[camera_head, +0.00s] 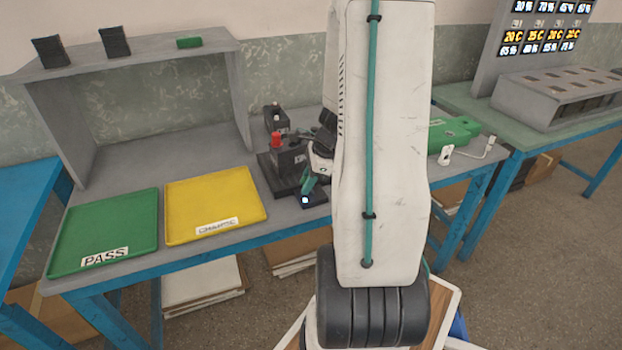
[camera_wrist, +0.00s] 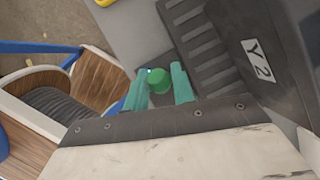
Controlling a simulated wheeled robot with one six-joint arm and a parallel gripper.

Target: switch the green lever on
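The green lever's knob (camera_wrist: 159,83) shows in the wrist view as a short green cylinder. It sits between the two teal fingers of my gripper (camera_wrist: 160,78), which stand apart on either side of it. Whether they touch it is hard to tell. In the head view my gripper (camera_head: 310,182) is low over a small dark box (camera_head: 315,198) with a blue light, at the front of the bench. The lever cannot be made out there, and its position is not clear.
A dark ribbed unit marked Y2 (camera_wrist: 255,60) is close to the right finger. A black device with a red knob (camera_head: 277,142) stands beside my gripper. A yellow tray (camera_head: 190,225) and green PASS tray (camera_head: 75,235) lie left. A green case (camera_head: 448,130) lies right.

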